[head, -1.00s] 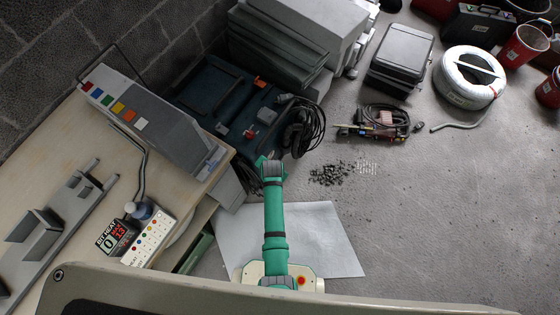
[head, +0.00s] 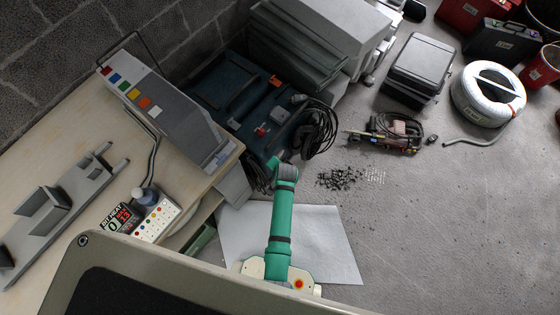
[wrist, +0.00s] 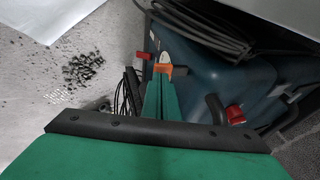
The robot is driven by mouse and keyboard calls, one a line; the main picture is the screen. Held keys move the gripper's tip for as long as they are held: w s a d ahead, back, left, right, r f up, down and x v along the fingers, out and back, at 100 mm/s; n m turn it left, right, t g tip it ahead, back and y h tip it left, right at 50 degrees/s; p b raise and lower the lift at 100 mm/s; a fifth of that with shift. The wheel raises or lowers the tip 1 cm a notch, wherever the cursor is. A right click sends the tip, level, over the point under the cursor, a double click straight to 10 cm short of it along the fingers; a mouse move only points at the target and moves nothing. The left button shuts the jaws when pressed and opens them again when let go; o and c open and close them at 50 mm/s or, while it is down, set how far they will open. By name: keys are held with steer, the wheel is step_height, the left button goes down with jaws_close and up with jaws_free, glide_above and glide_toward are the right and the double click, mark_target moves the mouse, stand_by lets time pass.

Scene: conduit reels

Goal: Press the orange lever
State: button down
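A dark blue case (head: 222,92) stands on the floor by the wall, with an orange-red part (head: 275,80) on its top and a red one nearer me. A grey device on the bench carries a row of coloured tabs, among them an orange tab (head: 145,102). I cannot tell which orange part is the lever. My gripper (wrist: 161,80) shows green fingers lying close together, with nothing seen between them. In the wrist view an orange piece (wrist: 164,69) shows right at the fingertips; contact cannot be told. In the head view my arm mostly hides the fingers.
The bench (head: 55,145) is on the left, with a meter and a button box near its edge. A black cable coil (head: 318,130) hangs at the case's right side. A power tool (head: 388,132), a grey case and a white conduit reel (head: 487,94) stand right on open floor.

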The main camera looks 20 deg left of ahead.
steer(key=shift+r, duration=0.15)
steer(key=a+v, duration=0.1)
steer(key=v, duration=0.8)
steer(key=shift+a+r, duration=0.35)
steer(key=shift+r, duration=0.3)
steer(key=shift+w, duration=0.2)
steer(key=s+d+r+n+t, duration=0.1)
steer(key=s+d+r+t, duration=0.2)
steer(key=s, duration=0.4)
steer(key=s+d+r+n+t, duration=0.1)
steer(key=s+d+r+t, duration=0.2)
steer(key=s, duration=0.4)
steer(key=s+d+r+n+t, duration=0.1)
steer(key=s+r, duration=0.2)
steer(key=r, duration=0.4)
steer(key=s+d+r+n+t+h, duration=0.1)
steer(key=s+r, duration=0.3)
steer(key=r, duration=0.4)
steer(key=s+d+r+n+t+h, duration=0.1)
steer(key=s+d+r+t, duration=0.1)
steer(key=r, duration=0.6)
steer(key=s+d, duration=0.1)
steer(key=s, duration=0.1)
steer(key=shift+s+d+t, duration=0.25)
steer(key=shift+t, duration=0.15)
